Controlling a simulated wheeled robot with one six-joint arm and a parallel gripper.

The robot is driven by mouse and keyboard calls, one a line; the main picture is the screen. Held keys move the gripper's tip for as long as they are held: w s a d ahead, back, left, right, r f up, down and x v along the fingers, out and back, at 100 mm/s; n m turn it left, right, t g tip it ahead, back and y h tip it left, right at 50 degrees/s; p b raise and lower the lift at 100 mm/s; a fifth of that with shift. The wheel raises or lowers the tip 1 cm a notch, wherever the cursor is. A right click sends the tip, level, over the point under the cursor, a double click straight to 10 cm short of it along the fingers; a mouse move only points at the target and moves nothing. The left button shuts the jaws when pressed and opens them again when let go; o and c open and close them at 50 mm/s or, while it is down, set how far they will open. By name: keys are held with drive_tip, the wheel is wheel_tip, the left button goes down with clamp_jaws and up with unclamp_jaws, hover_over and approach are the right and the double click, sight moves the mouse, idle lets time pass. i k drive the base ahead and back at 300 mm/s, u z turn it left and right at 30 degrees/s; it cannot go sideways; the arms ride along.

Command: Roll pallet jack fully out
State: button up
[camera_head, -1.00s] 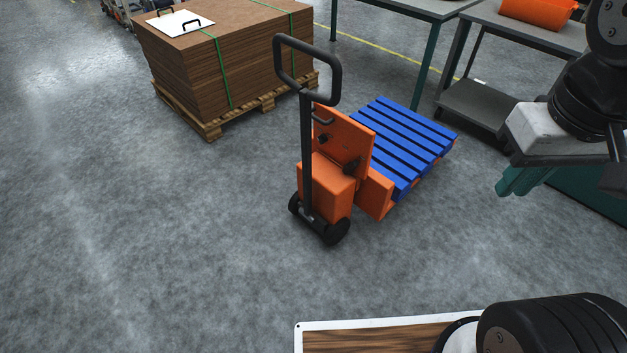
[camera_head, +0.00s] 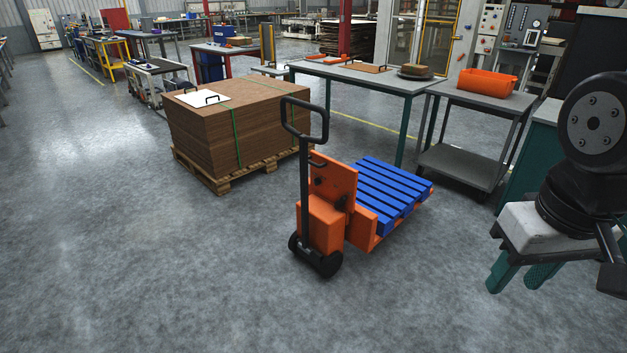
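The orange pallet jack (camera_head: 322,225) stands on the floor in the middle of the view, with its black handle (camera_head: 304,135) upright and its black wheels toward me. A blue slatted pallet (camera_head: 388,190) lies behind it, over its forks, which are mostly hidden. My gripper (camera_head: 515,275) is at the right, well apart from the jack, with teal fingers pointing down. Two teal fingers show with a gap between them and nothing in the gap. Part of the gripper is hidden by my arm.
A strapped stack of brown boards (camera_head: 205,135) on a wooden pallet (camera_head: 222,185) stands left of the jack. A workbench (camera_head: 345,72) and a shelved grey table (camera_head: 465,95) with an orange bin (camera_head: 487,84) stand behind. The floor (camera_head: 150,270) in front and to the left is clear.

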sight(327, 225)
drive_tip(key=z, duration=0.95)
drive_tip(key=i, duration=1.6)
drive_tip(key=u, duration=0.75)
drive_tip(key=i, duration=0.55)
drive_tip(key=z, duration=0.05)
